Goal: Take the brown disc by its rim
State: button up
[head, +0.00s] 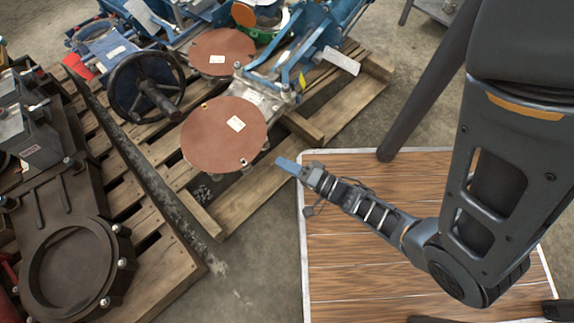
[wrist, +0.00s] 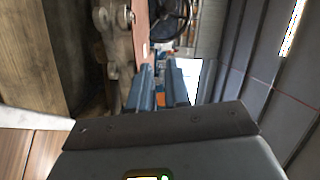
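Two brown discs are in the head view. The nearer brown disc (head: 215,140) is a flat round plate with a small white label, on the blue machinery at the pallet's front. The farther brown disc (head: 215,62) lies behind it. My gripper (head: 280,161) is just right of the nearer disc's rim, with a small gap seen between them. In the wrist view the brown disc (wrist: 140,32) shows nearly edge-on, beyond the blue fingers of my gripper (wrist: 160,82). The fingers stand apart with nothing seen held between them.
A wooden pallet (head: 240,208) bears the blue machinery. A black handwheel (head: 125,92) stands left of the discs. Dark cast parts (head: 75,265) fill the left pallet. A wood-topped platform (head: 345,245) lies below my arm. Bare concrete floor shows between the pallet and the platform.

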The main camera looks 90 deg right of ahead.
jog(key=w+d+f+m+b, duration=0.1)
jog(key=w+d+f+m, duration=0.1)
jog(key=w+d+f, duration=0.2)
jog(key=shift+w+d+f+h+b, duration=0.3)
jog(key=shift+w+d, duration=0.85)
jog(key=shift+w, duration=0.6)
grip_shut()
jog(key=shift+r, duration=0.2)
